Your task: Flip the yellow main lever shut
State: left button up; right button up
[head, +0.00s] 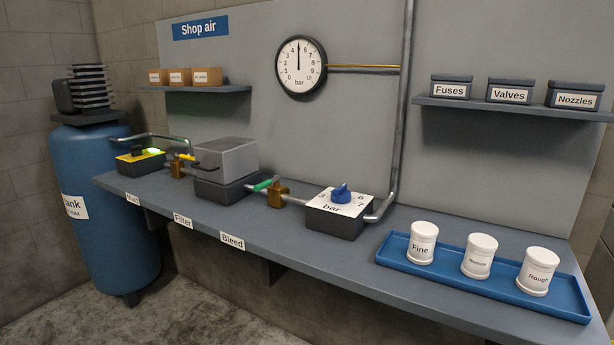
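The yellow main lever (187,157) sits on top of a small brass valve (177,169) at the left of the bench, in the head view. It looks roughly in line with the pipe, but it is small and its exact angle is hard to tell. The valve stands between a black box with a yellow top and a lit green light (140,160) and the grey filter box (226,158). Neither of my grippers is in view.
A green lever (263,185) on a second brass valve and a blue-knobbed regulator (341,194) stand further right. A blue tray (400,265) holds three white jars. The gauge (300,66) needle points near the top. The bench front (290,245) is clear.

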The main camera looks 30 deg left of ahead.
aim_at(182, 156)
jog(key=i+j+u, duration=0.2)
jog(key=j+u, duration=0.3)
jog(key=i+j+u, duration=0.15)
jog(key=i+u, duration=0.15)
jog(key=u, duration=0.15)
jog(key=i+j+u, duration=0.2)
jog(key=u, duration=0.3)
jog(key=i+j, duration=0.2)
jog(key=i+j+z, duration=0.1)
jog(key=j, duration=0.3)
jog(key=i+j+z, duration=0.1)
jog(key=i+j, duration=0.3)
jog(key=j, duration=0.25)
jog(key=i+j+z, duration=0.1)
jog(key=j, duration=0.25)
jog(key=i+j, duration=0.2)
jog(key=j+z, duration=0.05)
jog(key=j, duration=0.05)
